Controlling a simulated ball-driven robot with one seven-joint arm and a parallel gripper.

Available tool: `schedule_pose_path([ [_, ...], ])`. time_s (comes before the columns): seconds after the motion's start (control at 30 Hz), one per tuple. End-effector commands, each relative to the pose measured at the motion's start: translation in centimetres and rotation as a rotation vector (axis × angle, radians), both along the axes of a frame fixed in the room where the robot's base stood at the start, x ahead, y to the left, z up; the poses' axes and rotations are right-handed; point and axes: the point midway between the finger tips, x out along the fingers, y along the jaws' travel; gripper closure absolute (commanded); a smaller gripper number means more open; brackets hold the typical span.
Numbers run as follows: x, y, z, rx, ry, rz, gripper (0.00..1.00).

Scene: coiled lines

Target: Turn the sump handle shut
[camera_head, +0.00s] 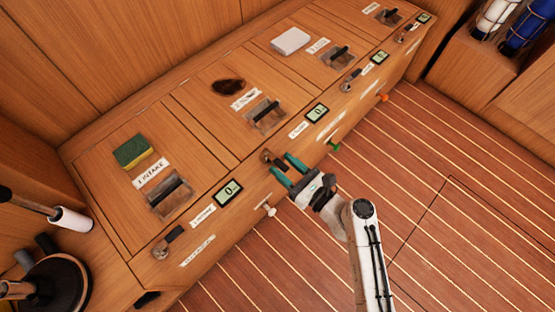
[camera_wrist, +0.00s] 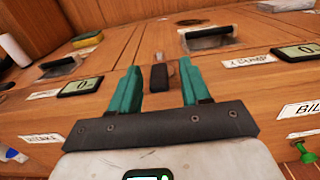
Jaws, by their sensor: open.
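The sump handle (camera_head: 272,157) is a short dark-gripped lever on a metal mount, at the front edge of the wooden counter. A small display (camera_head: 317,112) sits right of the handle.
Similar handles sit along the edge: the intake one (camera_head: 168,240) to the left, another (camera_head: 350,80) to the right. A white knob (camera_head: 270,209) and a green knob (camera_head: 333,146) project from the front face. The striped floor (camera_head: 430,150) is clear.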

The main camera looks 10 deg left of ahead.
Motion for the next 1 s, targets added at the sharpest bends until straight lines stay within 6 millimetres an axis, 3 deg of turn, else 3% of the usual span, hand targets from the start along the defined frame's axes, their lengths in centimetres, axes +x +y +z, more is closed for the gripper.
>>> schedule_pose_path([
  [0.2,1.6,2.1,-0.1,-0.001,-0.001,0.002,0.53],
  [0.6,1.9,2.5,0.0,-0.001,0.000,0.000,0.53],
  [1.0,1.9,2.5,0.0,-0.002,-0.001,0.000,0.92],
])
